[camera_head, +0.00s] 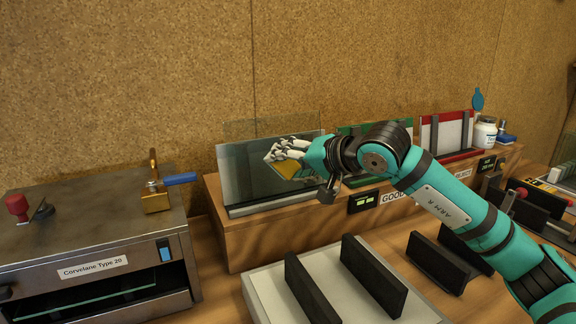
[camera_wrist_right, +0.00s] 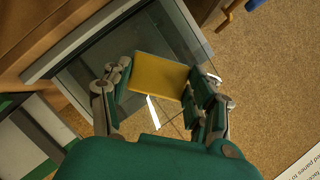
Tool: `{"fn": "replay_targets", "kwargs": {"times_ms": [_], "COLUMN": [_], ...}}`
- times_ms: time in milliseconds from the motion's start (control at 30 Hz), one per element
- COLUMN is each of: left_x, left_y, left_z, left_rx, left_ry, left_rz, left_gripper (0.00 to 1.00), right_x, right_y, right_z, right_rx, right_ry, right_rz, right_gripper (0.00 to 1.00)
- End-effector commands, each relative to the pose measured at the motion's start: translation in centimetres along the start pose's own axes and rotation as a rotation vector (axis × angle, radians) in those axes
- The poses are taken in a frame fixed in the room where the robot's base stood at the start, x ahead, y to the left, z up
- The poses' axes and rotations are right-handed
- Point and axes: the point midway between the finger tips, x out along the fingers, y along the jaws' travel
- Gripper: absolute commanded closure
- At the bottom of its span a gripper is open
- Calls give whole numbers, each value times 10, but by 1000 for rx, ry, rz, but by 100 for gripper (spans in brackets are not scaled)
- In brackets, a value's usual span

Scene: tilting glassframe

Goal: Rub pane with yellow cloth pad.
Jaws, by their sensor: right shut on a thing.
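The glass pane (camera_head: 250,168) stands upright and slightly leaning in a grey frame at the left end of a wooden shelf block. My right gripper (camera_head: 287,162) is in front of the right part of the pane. In the right wrist view the gripper (camera_wrist_right: 160,92) is shut on the yellow cloth pad (camera_wrist_right: 158,76), one finger at each side. The pad also shows at the fingertips in the head view (camera_head: 287,167). It is at or very close to the glass; I cannot tell whether it touches. My left gripper is not in view.
A metal oven-like box (camera_head: 95,245) with a brass part and blue handle (camera_head: 180,179) stands at the left. A pale tray with black rails (camera_head: 372,275) lies in front. Green and red framed racks (camera_head: 446,133) and a white jar (camera_head: 485,134) stand right along the shelf block.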

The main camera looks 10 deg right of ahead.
Motion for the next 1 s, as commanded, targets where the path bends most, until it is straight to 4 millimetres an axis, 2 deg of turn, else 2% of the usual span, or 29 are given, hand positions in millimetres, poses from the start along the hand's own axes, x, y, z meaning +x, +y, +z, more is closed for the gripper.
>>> {"fn": "replay_targets", "kwargs": {"times_ms": [267, 600, 1000], "left_x": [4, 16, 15], "left_y": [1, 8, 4], "left_z": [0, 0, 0], "left_rx": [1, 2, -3], "left_ry": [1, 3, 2], "left_rz": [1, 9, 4], "left_gripper": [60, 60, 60], "right_x": [-3, -27, -27], "right_y": [1, 1, 0], "right_z": [2, 12, 12], "right_rx": [-1, -2, -1], "right_ry": [1, 1, 0], "right_rz": [-1, 0, 0], "right_gripper": [67, 67, 67]}}
